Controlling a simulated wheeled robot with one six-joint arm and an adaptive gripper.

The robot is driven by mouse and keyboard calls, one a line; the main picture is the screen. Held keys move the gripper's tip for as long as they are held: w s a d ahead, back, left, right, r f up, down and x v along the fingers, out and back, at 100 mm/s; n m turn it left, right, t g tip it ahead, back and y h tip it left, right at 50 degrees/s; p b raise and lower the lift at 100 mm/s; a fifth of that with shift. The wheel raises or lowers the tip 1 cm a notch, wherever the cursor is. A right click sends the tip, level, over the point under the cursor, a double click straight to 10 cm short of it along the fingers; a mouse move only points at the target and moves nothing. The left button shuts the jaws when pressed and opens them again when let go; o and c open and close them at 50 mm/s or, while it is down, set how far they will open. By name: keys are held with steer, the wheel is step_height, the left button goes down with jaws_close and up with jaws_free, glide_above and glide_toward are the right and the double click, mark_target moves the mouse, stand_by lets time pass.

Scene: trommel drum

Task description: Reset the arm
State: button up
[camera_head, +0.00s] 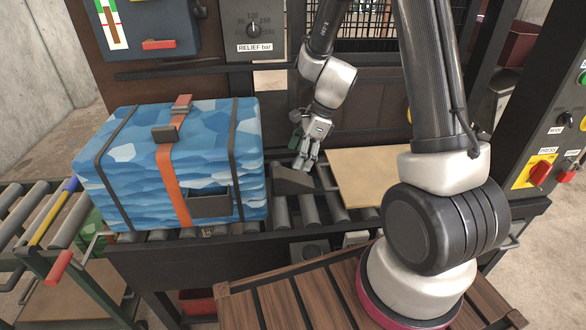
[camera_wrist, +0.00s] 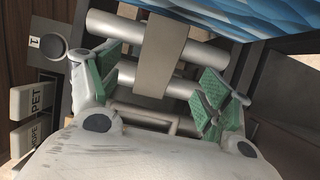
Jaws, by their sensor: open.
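My gripper (camera_head: 306,160) hangs at the end of my arm, pointing down over the roller bed, just right of the large blue bale. In the wrist view my gripper (camera_wrist: 155,90) has its two green-padded fingers spread apart, with nothing held between them. Between and beyond the fingers a grey-brown block (camera_wrist: 158,55) lies across the metal rollers. The same wedge-like block (camera_head: 293,180) shows in the head view just below the fingers. I cannot tell whether a fingertip touches it.
The blue bale (camera_head: 125,180), with an orange strap, fills the left of the roller bed. A tan board (camera_head: 362,178) lies right of my gripper. A panel with a "RELIEF bar" dial (camera_head: 253,27) stands behind. A red-switch control panel (camera_head: 541,172) is at right. A slatted wooden deck (camera_head: 290,302) is in front.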

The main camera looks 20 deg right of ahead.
steer(key=s+d+r+n+t+h, duration=0.1)
steer(key=s+d+r+n, duration=0.4)
steer(key=s+r+n, duration=0.5)
steer(key=s+d+r+n+t+h, duration=0.2)
steer(key=s+d+r+n, duration=0.4)
steer(key=s+r+n, duration=0.4)
steer(key=s+r+h, duration=0.1)
steer(key=s+r, duration=0.2)
steer(key=r, duration=0.1)
steer(key=shift+s+d+r+t, duration=0.2)
steer(key=shift+s+r+t, duration=0.1)
